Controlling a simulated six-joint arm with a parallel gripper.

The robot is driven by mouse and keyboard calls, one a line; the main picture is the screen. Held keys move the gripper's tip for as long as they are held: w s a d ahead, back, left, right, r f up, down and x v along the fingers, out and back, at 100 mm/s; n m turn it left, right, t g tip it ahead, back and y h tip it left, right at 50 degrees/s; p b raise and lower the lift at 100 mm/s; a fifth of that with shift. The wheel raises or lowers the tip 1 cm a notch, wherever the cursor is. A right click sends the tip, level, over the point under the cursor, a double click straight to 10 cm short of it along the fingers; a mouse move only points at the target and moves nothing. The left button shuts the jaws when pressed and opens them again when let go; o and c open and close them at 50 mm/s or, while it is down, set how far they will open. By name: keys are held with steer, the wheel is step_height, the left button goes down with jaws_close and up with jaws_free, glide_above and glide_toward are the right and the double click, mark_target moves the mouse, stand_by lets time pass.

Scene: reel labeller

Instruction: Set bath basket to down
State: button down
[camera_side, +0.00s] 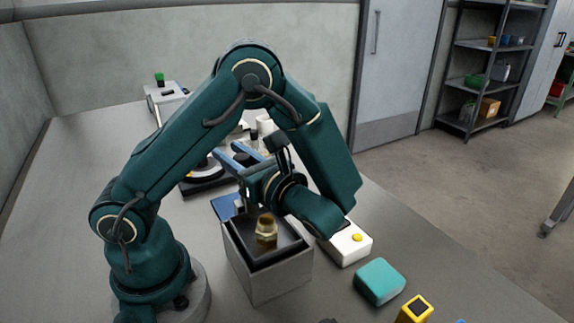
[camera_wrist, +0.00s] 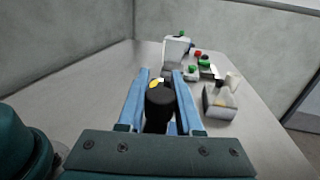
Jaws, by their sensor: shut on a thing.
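The bath is a grey open-topped box (camera_side: 272,276) at the front centre of the side view. A dark inner tray (camera_side: 240,241), which looks like the basket, sits in its top with a brass hex fitting (camera_side: 266,231) in it. My gripper (camera_side: 229,154) is level above and behind the box, its blue fingers pointing away to the left. In the wrist view, my gripper (camera_wrist: 160,74) is shut on a black knob (camera_wrist: 159,104) with a yellow mark on top.
A yellow block (camera_side: 415,309) is at the front edge. A dark turntable-like unit (camera_side: 203,178) and a white machine (camera_side: 165,98) stand behind. The table's left side is clear.

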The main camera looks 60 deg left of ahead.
steer(key=shift+f, duration=0.15)
stand_by(0.8)
step_height(320, 180, down, 6)
steer(key=shift+f, duration=0.25)
steer(key=c, duration=0.6)
jaws_free()
steer(key=shift+r, duration=0.1)
